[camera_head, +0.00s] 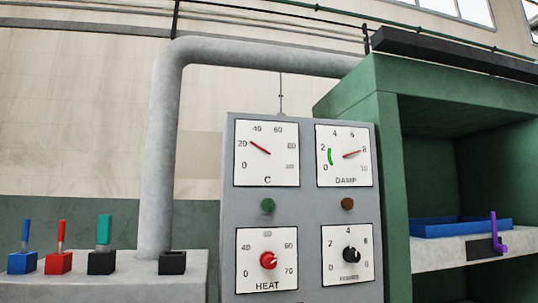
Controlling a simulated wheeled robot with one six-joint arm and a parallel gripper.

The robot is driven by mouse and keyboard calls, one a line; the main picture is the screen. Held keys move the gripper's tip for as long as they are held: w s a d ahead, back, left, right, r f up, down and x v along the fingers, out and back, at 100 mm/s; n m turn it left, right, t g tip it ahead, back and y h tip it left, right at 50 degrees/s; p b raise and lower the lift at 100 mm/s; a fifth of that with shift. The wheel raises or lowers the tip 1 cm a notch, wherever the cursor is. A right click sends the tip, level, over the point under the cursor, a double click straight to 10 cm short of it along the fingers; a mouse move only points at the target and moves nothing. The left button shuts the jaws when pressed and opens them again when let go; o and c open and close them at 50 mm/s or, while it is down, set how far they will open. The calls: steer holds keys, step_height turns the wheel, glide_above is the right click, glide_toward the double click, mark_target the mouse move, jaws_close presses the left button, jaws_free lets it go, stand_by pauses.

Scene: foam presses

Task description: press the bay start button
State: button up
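A grey control panel (310,215) stands in the middle of the head view. It carries two small round buttons or lamps between its dials, one green (267,205) and one brown (347,203). I cannot tell which, if either, is the bay start button; no label shows by them. Above are a C gauge (267,153) with its needle near 20 and a DAMP gauge (344,155) with its needle near 8 and a green band near 2. Below are a red HEAT knob (268,260) and a black knob (351,254) with a blurred label. My gripper is not in view.
Right of the panel is an open green bay (400,150) with a blue tray (460,227) on a pale shelf and a purple handle (496,236) at its front. At left, blue (22,262), red (59,262) and black (101,262) blocks stand beside a grey pipe (160,150).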

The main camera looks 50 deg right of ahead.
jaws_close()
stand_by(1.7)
